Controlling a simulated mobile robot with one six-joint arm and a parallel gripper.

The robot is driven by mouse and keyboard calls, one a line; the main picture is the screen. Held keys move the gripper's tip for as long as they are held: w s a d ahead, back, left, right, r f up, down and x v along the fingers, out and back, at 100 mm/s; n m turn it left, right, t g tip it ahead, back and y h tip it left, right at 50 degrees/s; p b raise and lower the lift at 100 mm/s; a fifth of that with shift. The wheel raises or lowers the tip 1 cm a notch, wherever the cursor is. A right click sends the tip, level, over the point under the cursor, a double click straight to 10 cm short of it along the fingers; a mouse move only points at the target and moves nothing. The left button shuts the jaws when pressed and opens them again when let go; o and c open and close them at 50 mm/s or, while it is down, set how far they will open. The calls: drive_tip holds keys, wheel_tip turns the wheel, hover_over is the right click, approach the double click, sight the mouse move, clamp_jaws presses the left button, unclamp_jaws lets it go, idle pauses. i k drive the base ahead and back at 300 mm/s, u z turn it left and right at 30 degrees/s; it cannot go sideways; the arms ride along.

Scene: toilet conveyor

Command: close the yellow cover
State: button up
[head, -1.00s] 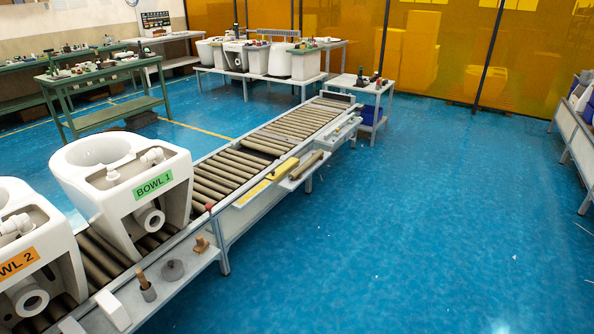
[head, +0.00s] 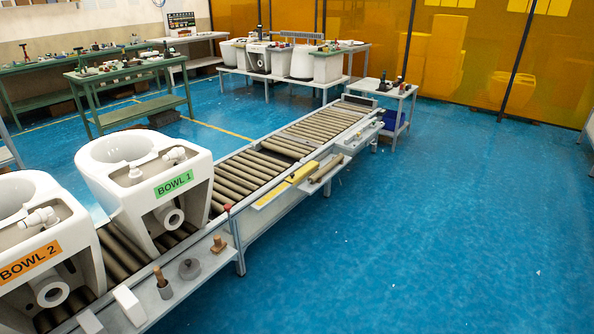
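A small yellow piece (head: 302,171) lies on the near side rail of the roller conveyor (head: 262,172), to the right of the bowls. It looks like the yellow cover. A flatter yellow strip (head: 270,194) lies just to its lower left. At this size I cannot tell whether the cover is open or how it is hinged. My gripper is not in the head view.
White toilet bowls labelled BOWL 1 (head: 140,190) and BOWL 2 (head: 40,245) stand on the rollers at left. A side shelf (head: 205,262) holds small tools. A small white table (head: 385,90) stands beyond the conveyor. The blue floor (head: 420,220) at right is clear.

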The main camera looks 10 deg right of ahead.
sight(292, 177)
drive_tip(key=i, duration=0.8)
drive_tip(key=z, duration=0.1)
drive_tip(key=k, duration=0.6)
drive_tip(key=z, duration=0.2)
drive_tip(key=i, duration=1.55)
drive_tip(key=u, duration=0.65)
drive_tip(key=i, duration=0.5)
drive_tip(key=u, duration=0.25)
